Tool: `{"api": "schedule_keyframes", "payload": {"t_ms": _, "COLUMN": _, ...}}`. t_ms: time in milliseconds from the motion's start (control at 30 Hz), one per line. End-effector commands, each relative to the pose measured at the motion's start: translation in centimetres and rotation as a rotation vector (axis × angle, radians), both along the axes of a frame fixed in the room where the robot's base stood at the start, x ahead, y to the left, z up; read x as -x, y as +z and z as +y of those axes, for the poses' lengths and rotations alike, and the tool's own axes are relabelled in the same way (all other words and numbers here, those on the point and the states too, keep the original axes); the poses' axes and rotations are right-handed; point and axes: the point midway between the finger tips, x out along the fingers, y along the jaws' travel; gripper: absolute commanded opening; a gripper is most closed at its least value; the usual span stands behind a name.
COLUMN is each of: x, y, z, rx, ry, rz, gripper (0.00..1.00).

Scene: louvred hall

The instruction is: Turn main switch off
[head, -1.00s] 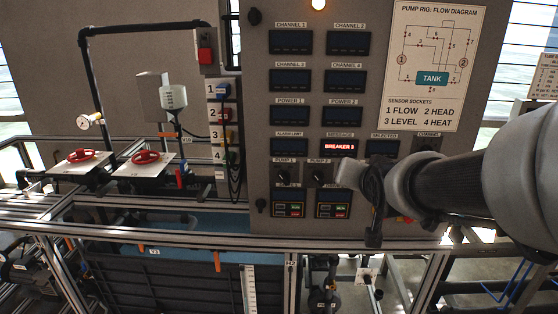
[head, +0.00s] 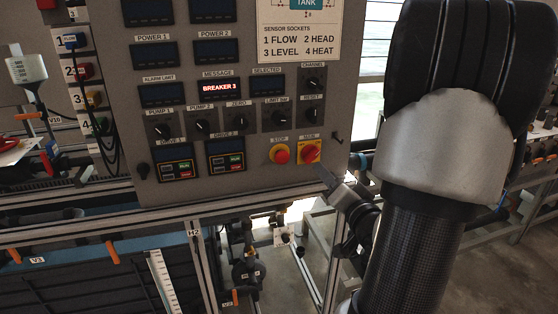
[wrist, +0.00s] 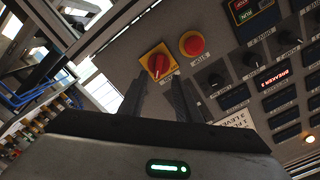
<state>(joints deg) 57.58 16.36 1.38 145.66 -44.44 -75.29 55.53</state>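The main switch (head: 309,151) is a red rotary knob on a yellow square plate, at the lower right of the grey control panel. It also shows in the wrist view (wrist: 156,64), beyond my fingertips, with its red handle set at a slant. My gripper (wrist: 160,88) has its two fingers apart with nothing between them. I see no contact with the knob.
The round red stop button (head: 281,154) on a yellow base is close left of the switch. A small dark latch (head: 337,138) is at the panel's right edge. A metal frame rail (head: 200,205) runs below the panel.

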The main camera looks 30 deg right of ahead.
Motion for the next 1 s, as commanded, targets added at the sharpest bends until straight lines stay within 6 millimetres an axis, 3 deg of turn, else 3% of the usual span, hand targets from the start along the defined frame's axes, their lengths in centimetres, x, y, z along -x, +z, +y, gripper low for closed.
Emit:
{"api": "schedule_keyframes", "payload": {"t_ms": 100, "x": 0.6, "y": -0.4, "z": -0.4, "rx": -0.025, "ry": 0.001, "rz": -0.029, "gripper": 0.30}}
{"api": "schedule_keyframes", "payload": {"t_ms": 233, "x": -0.2, "y": -0.3, "z": -0.5, "rx": -0.025, "ry": 0.005, "rz": -0.031, "gripper": 0.30}}
{"api": "schedule_keyframes", "payload": {"t_ms": 900, "x": -9.1, "y": -0.2, "z": -2.6, "rx": -0.023, "ry": 0.004, "rz": -0.031, "gripper": 0.30}}
{"api": "schedule_keyframes", "payload": {"t_ms": 1000, "x": -8.9, "y": -0.3, "z": -2.6, "rx": -0.023, "ry": 0.001, "rz": -0.030, "gripper": 0.30}}
